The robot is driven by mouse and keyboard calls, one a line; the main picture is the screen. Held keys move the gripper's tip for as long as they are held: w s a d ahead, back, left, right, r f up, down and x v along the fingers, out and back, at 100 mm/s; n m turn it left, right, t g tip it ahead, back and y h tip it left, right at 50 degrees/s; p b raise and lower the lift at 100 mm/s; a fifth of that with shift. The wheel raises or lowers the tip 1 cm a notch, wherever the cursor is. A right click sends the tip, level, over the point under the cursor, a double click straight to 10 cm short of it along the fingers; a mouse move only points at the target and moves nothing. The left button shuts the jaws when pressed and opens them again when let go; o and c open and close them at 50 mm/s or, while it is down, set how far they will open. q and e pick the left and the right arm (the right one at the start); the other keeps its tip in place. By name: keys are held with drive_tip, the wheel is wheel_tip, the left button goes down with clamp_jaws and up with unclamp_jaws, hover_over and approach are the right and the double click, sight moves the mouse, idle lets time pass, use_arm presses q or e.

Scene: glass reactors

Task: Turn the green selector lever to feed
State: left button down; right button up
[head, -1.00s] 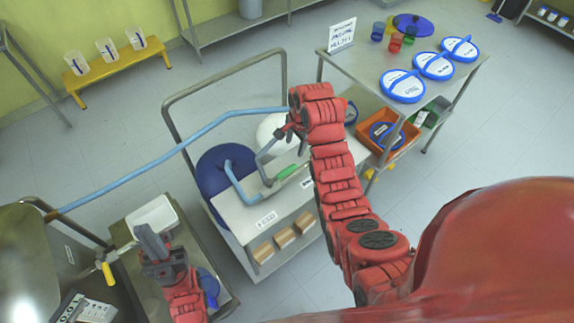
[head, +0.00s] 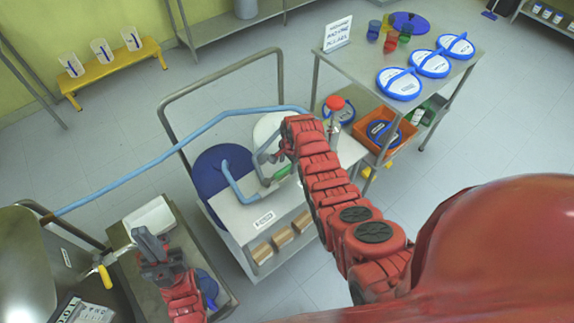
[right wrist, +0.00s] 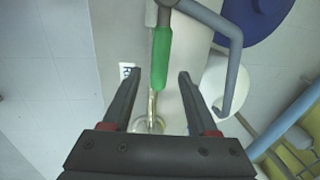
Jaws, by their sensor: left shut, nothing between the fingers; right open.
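The green selector lever (right wrist: 161,58) shows in the right wrist view, running lengthwise just beyond and between my open right fingers (right wrist: 160,72). It is attached to a grey pipe at its top end. In the head view the green lever (head: 283,171) sits on the white-topped cart, just below my right gripper (head: 280,155), which is partly hidden by its own arm. I cannot tell whether the fingers touch the lever. A small label (right wrist: 126,72) lies left of the lever, partly behind the left finger. My left gripper (head: 149,240) is shut and empty at lower left.
Grey pipes (head: 238,188) and a blue hose (head: 150,175) run over the cart (head: 235,215) near the lever. A red knob (head: 334,103) stands behind my right arm. A shelf table with blue-rimmed lids (head: 400,84) is at the right.

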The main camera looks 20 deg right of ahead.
drive_tip(key=shift+w+f, duration=0.1)
drive_tip(key=shift+f, duration=1.05)
clamp_jaws()
idle(0.9)
